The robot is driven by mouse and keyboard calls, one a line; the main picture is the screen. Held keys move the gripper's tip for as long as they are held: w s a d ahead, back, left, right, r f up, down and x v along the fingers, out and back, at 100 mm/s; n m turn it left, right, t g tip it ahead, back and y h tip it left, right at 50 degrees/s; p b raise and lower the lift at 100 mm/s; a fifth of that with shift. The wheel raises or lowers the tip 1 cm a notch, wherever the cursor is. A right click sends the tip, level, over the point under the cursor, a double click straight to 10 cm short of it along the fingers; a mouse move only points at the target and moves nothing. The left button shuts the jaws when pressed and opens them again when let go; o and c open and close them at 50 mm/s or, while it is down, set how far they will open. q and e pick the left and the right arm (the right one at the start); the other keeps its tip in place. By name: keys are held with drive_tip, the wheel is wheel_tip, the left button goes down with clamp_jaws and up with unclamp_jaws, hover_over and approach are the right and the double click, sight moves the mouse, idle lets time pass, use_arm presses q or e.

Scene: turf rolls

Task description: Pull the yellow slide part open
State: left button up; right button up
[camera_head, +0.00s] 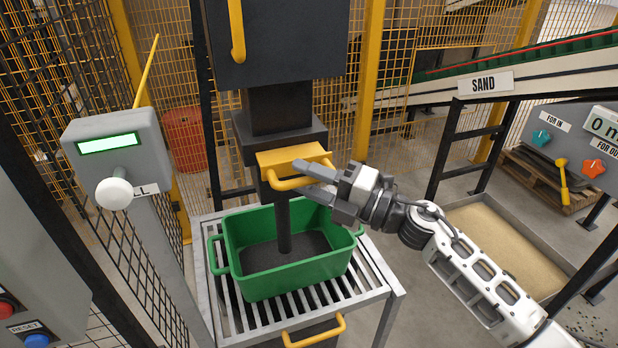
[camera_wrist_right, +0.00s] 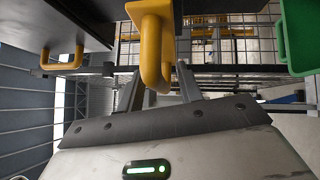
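The yellow slide part (camera_head: 292,158) sits under the dark hopper (camera_head: 280,108) and has a looped yellow handle (camera_head: 285,184). A dark column (camera_head: 284,225) runs from below the slide into the green crate (camera_head: 300,280), where dark material lies. My left gripper is not in view.
The crate stands on a slatted metal stand (camera_head: 382,282) with a lower yellow handle (camera_head: 315,331). A grey post with a lit display (camera_head: 108,143) is at the left. A sand conveyor (camera_head: 540,72) and a control panel (camera_head: 572,145) are at the right.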

drive_tip(key=b+v, duration=0.3)
drive_tip(key=v, duration=1.3)
drive_tip(key=shift+b, duration=0.3)
drive_tip(key=s+f+m+t+h, duration=0.1)
drive_tip(key=s+f+m+h, duration=0.6)
drive_tip(key=f+m, duration=0.5)
drive_tip(key=s+d+f+m+t+h, duration=0.1)
drive_tip(key=s+f+m+t+h, duration=0.1)
drive_tip(key=s+f+m+h, duration=0.6)
wheel_tip(320, 180, down, 5)
drive_tip(key=s+m, duration=0.1)
drive_tip(key=m, duration=1)
drive_tip(key=shift+s+d, duration=0.15)
drive_tip(key=shift+d, duration=0.15)
